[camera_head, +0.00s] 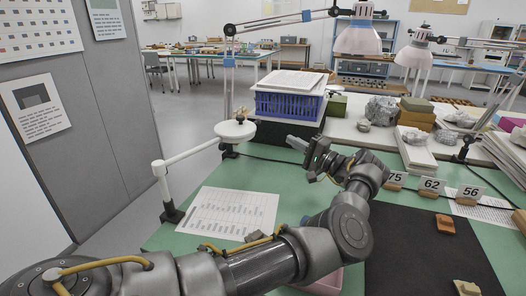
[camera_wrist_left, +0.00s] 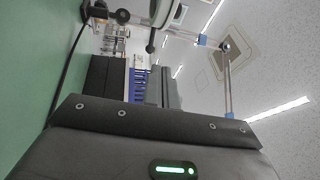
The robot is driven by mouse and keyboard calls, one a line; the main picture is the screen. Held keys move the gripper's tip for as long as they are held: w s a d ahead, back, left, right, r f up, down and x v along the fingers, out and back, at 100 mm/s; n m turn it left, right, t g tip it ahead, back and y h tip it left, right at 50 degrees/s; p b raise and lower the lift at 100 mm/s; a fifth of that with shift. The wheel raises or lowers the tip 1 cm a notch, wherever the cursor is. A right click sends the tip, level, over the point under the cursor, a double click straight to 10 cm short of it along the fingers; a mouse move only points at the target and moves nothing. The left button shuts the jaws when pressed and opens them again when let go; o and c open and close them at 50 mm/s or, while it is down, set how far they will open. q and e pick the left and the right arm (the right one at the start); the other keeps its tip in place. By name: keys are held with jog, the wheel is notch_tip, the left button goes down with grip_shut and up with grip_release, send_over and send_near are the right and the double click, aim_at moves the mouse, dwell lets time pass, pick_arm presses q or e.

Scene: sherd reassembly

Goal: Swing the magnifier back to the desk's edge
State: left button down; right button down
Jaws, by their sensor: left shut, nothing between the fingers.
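The magnifier (camera_head: 236,130) has a round white head on a white jointed arm (camera_head: 193,152). Its black clamp base (camera_head: 172,213) stands at the green desk's left edge. The head is over the back left of the desk, in front of the blue basket. My left gripper (camera_head: 292,141) is shut and empty, just right of the head, with a small gap between them in the head view. The shut fingers show in the left wrist view (camera_wrist_left: 163,88), and a white rounded part at the top there is probably the magnifier (camera_wrist_left: 166,12). My right gripper is not in view.
A blue basket (camera_head: 288,105) holding papers stands behind the magnifier. A black mat (camera_head: 425,250) with sherds and number cards (camera_head: 432,186) are at the right. Desk lamps (camera_head: 358,38) hang over the back.

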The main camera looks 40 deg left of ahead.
pick_arm(q)
notch_tip(320, 180, down, 2)
send_near(254, 124)
jog(key=a+r, duration=0.1)
jog(key=a, duration=0.5)
jog(key=shift+w+a+b, duration=0.15)
jog(key=shift+a+b, duration=0.2)
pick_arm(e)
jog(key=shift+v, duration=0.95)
pick_arm(q)
jog(key=shift+a, duration=0.1)
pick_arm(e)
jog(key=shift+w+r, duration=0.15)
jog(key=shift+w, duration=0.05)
